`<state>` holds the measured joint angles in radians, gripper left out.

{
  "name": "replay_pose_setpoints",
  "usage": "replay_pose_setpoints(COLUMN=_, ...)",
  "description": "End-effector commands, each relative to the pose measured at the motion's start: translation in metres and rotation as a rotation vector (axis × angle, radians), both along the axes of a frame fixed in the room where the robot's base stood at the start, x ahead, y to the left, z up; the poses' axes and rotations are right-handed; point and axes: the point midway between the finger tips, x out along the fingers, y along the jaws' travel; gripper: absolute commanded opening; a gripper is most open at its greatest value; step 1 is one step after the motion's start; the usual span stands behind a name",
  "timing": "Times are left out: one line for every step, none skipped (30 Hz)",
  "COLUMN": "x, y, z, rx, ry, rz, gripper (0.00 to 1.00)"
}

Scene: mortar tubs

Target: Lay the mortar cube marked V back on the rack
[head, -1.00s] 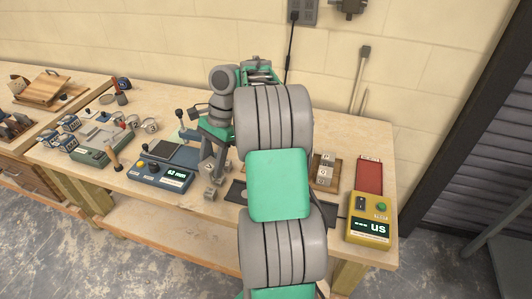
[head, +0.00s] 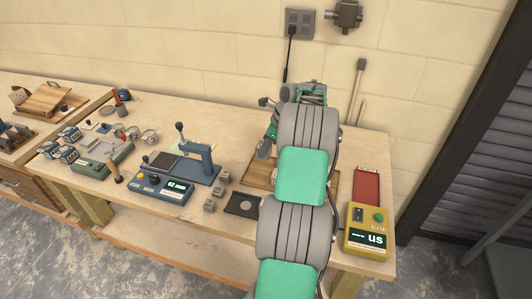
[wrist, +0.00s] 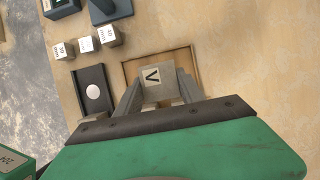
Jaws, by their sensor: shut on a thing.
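The mortar cube marked V (wrist: 157,87) is pale grey and sits between the two fingers of my gripper (wrist: 158,92) in the wrist view, its letter facing the camera. My gripper is shut on it. The wooden rack (wrist: 183,57) lies behind and below the cube in the wrist view, so the cube is over it. I cannot tell whether they touch. My gripper's tips are not clear there.
Several grey cubes (head: 209,205) stand in a row beside a dark plate with a pale disc (head: 242,206). A blue tester (head: 165,187) is left of them. A red tray (head: 367,188) and yellow meter (head: 368,230) are right of my arm.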

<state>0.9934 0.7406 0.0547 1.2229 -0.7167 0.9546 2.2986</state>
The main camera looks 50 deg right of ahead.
Motion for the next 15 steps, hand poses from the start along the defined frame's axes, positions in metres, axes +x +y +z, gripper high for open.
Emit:
replay_pose_setpoints(x=0.006, y=-0.006, z=-0.011, rx=0.004, ry=0.002, rz=0.001, gripper=0.00)
replay_pose_setpoints(x=0.009, y=-0.010, z=-0.017, rx=0.002, ry=0.001, rz=0.001, gripper=0.00)
replay_pose_setpoints(x=0.012, y=-0.014, z=-0.023, rx=0.002, ry=0.001, rz=0.001, gripper=0.00)
replay_pose_setpoints(x=0.015, y=-0.017, z=-0.026, rx=0.000, ry=0.000, rz=0.001, gripper=0.00)
replay_pose_setpoints(x=0.016, y=-0.019, z=-0.029, rx=0.000, ry=0.000, rz=0.001, gripper=0.00)
replay_pose_setpoints(x=0.018, y=-0.021, z=-0.032, rx=0.000, ry=0.000, rz=0.001, gripper=0.00)
replay_pose_setpoints(x=0.018, y=-0.022, z=-0.035, rx=0.000, ry=0.000, rz=0.001, gripper=0.00)
replay_pose_setpoints(x=0.020, y=-0.023, z=-0.036, rx=0.000, ry=0.000, rz=0.002, gripper=0.00)
replay_pose_setpoints(x=0.021, y=-0.025, z=-0.040, rx=0.000, ry=0.000, rz=0.002, gripper=0.00)
replay_pose_setpoints(x=0.022, y=-0.025, z=-0.043, rx=0.001, ry=0.001, rz=0.002, gripper=0.00)
replay_pose_setpoints(x=0.021, y=-0.025, z=-0.048, rx=0.002, ry=0.001, rz=0.002, gripper=0.00)
replay_pose_setpoints(x=0.021, y=-0.024, z=-0.056, rx=0.003, ry=0.002, rz=0.002, gripper=0.00)
replay_pose_setpoints(x=0.021, y=-0.024, z=-0.061, rx=0.003, ry=0.002, rz=0.002, gripper=0.00)
replay_pose_setpoints(x=0.021, y=-0.024, z=-0.064, rx=0.003, ry=0.000, rz=0.002, gripper=0.00)
replay_pose_setpoints(x=0.021, y=-0.025, z=-0.068, rx=0.001, ry=-0.001, rz=0.002, gripper=0.00)
